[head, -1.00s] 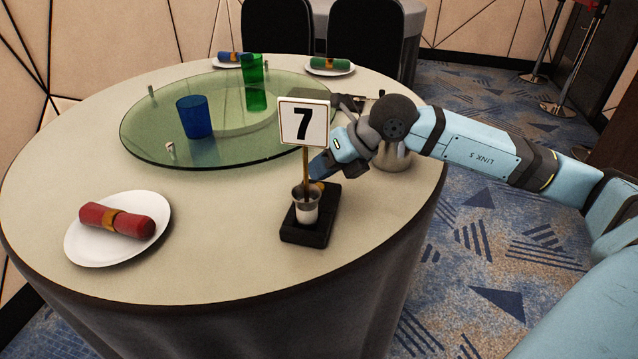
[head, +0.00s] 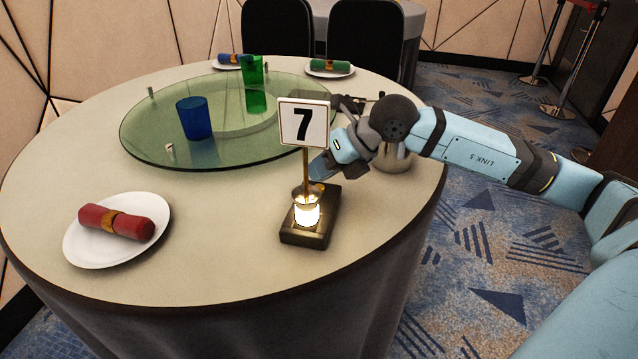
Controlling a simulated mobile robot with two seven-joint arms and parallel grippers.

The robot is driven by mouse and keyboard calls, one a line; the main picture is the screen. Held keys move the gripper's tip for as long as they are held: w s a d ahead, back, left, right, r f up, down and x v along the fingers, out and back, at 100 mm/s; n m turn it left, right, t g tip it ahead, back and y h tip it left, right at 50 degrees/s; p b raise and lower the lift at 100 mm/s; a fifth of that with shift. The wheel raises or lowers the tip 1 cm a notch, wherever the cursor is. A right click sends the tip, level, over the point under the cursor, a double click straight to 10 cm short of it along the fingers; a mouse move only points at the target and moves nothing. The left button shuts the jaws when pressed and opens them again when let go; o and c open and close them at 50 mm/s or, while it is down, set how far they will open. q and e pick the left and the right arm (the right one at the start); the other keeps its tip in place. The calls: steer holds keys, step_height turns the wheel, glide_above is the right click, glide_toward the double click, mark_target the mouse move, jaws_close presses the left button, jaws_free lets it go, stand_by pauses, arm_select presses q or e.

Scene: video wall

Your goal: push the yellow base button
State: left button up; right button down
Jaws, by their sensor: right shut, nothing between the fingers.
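A table-number stand has a white sign (head: 303,124) with a black 7 on a thin post. Its dark square base (head: 306,236) rests on the table, and a small cup-shaped lamp (head: 307,211) on the base glows bright white. My right gripper (head: 320,168) is shut and empty, pointing down at the back of the base, partly behind the post and sign. My left gripper is out of view.
A glass turntable (head: 150,150) with a blue cup (head: 194,118) and a green cup (head: 251,72) stands behind the stand. A white plate (head: 80,248) with a red napkin roll lies left. A rounded metallic object (head: 392,160) is partly behind my right arm. The table's front is clear.

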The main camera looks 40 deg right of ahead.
mark_target(321, 185)
steer(key=shift+r+p, duration=2)
steer(key=shift+r, duration=1)
